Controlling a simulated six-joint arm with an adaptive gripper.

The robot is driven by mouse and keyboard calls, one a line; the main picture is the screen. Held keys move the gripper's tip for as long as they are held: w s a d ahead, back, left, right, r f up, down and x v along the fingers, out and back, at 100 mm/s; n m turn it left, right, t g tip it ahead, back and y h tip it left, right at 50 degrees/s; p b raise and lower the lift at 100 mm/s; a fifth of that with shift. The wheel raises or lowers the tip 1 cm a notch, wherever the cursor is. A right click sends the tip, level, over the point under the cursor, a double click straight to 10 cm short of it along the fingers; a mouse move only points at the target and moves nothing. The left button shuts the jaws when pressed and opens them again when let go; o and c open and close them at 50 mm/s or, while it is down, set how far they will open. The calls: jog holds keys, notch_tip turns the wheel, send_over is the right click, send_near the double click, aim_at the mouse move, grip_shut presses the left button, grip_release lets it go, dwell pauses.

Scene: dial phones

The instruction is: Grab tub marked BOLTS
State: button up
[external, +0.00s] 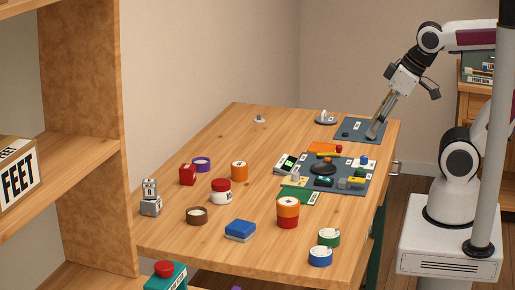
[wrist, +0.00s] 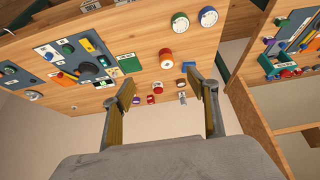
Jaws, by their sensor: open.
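No label reading BOLTS is legible in either view, so I cannot tell which tub it is. In the external view, labelled round containers include a white tub with a red lid (external: 221,190), an orange container (external: 288,205) on top of a red one, a green tub (external: 329,238) and a blue tub (external: 320,257). Two round white-faced tubs, one green-rimmed (wrist: 180,22) and one blue-rimmed (wrist: 208,16), show in the wrist view. My gripper (external: 374,130) is open and empty over the far right mat, away from these tubs. Its spread fingers (wrist: 164,88) show in the wrist view.
The wooden table (external: 185,245) also holds a dark mat (external: 347,185) crowded with small items, a blue box (external: 240,230), a red block (external: 188,174) and grey blocks (external: 151,205). A wooden shelf (external: 75,170) stands at the left. The far left tabletop is mostly clear.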

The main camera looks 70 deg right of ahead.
jog(key=w+d+f+t+h, duration=0.1)
jog(key=w+d+f+t, duration=0.2)
jog(key=w, duration=1)
jog(key=w+d+f+t, duration=0.1)
jog(key=w+d+f, duration=0.25)
jog(key=w, duration=0.85)
jog(key=w+d+f+n+t+y, duration=0.1)
jog(key=w+d+f+n, duration=0.1)
jog(key=w+f, duration=0.6)
jog(key=t+y, duration=0.2)
send_near(221, 187)
jog(key=w+d, duration=0.2)
jog(key=shift+w+d+f, duration=0.35)
jog(key=shift+w+d, duration=0.05)
jog(key=shift+a+f+t, duration=0.1)
jog(key=shift+f+t, duration=0.2)
jog(key=shift+f, duration=0.45)
jog(key=shift+w, duration=0.1)
jog(key=shift+x, duration=1.25)
jog(key=shift+w+a, duration=0.1)
jog(key=shift+f+x, duration=0.2)
jog(key=shift+x, duration=2.3)
